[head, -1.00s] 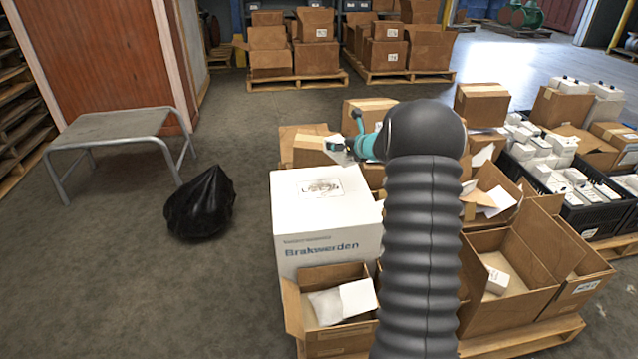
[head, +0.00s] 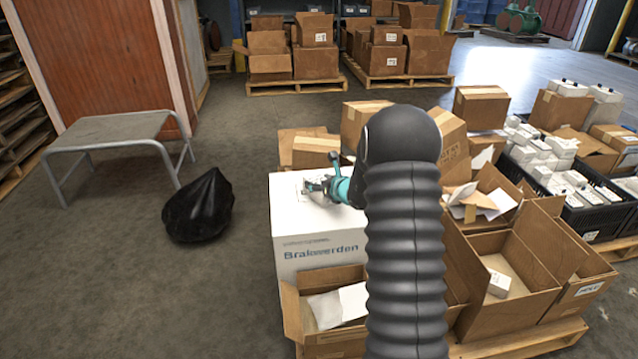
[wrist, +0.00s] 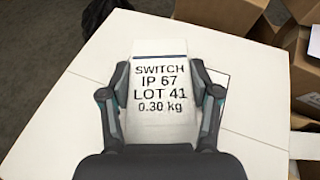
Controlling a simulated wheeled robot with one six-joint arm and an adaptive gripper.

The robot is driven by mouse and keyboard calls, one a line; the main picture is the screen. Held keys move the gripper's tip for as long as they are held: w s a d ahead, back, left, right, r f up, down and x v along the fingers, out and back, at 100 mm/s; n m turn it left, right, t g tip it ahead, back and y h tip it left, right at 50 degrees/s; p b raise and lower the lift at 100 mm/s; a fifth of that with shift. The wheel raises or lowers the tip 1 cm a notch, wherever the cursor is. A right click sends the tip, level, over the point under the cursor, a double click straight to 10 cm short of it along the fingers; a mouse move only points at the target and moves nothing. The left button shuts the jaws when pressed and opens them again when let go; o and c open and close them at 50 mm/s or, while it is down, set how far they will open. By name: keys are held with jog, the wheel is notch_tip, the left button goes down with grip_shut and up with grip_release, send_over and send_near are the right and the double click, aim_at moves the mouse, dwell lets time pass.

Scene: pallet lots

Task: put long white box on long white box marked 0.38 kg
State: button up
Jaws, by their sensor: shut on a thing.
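My gripper (wrist: 160,112) is shut on a white box (wrist: 160,62), with one finger on each long side. Its face reads SWITCH, IP 67, LOT 41 and what looks like 0.30 kg; the last digit is hard to read. In the head view my gripper (head: 322,187) is over the top of a large white carton (head: 318,255) marked Brakwerden. Whether the held box touches the carton top cannot be told. I cannot make out a separate long white box marked 0.38 kg.
Open brown cartons (head: 500,325) stand right of the white carton, one with a small white box (head: 498,283) inside. Black crates (head: 560,200) of white boxes stand farther right. A black bag (head: 198,207) and grey table (head: 115,130) are left, with clear floor around.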

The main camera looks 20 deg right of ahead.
jog(key=shift+f, duration=0.1)
jog(key=o, duration=1.4)
